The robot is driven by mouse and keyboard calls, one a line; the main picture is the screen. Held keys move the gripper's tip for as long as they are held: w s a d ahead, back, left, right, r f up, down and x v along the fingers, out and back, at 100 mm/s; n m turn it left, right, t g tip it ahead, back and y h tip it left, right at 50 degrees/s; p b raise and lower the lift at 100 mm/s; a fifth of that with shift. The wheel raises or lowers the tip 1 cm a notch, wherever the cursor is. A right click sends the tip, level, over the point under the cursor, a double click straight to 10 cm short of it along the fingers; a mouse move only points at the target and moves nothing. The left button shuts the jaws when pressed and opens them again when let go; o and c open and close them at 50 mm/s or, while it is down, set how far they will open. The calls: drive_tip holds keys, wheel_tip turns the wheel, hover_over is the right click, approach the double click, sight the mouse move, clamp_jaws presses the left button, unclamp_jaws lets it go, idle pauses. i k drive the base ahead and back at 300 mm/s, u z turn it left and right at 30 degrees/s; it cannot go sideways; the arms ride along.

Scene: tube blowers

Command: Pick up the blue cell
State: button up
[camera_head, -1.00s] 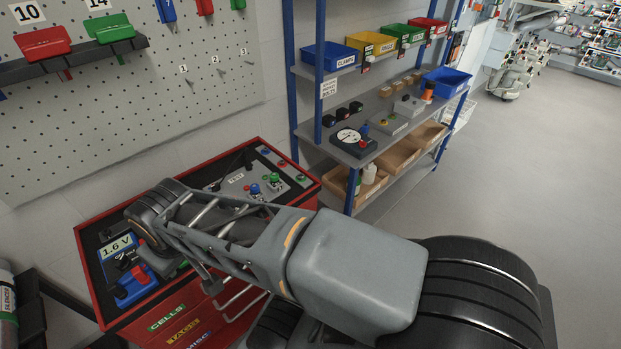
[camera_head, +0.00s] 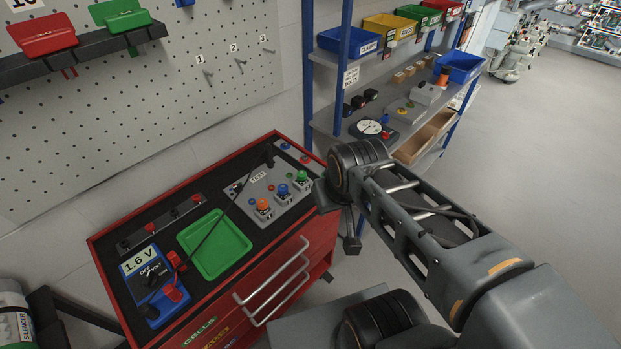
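A small blue-topped piece (camera_head: 283,190), which looks like the blue cell, stands upright on the grey test panel (camera_head: 240,190) on top of the red cart. It sits between an orange-topped piece (camera_head: 262,206) and a green-topped piece (camera_head: 301,178). My gripper (camera_head: 351,244) appears as a small dark shape below the arm's wrist, to the right of the cart and apart from the blue piece. Its fingers are too small and dark to show whether they are open.
The red cart (camera_head: 300,240) also bears a green tray (camera_head: 214,246), a thin dark lead across it and a blue meter (camera_head: 155,285) reading 1.6 V. A shelf rack (camera_head: 345,80) with bins stands behind. The floor at right is clear.

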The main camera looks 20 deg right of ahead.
sight(282, 189)
drive_tip(key=u, duration=3.45)
drive_tip(key=k, duration=1.3)
drive_tip(key=z, duration=0.6)
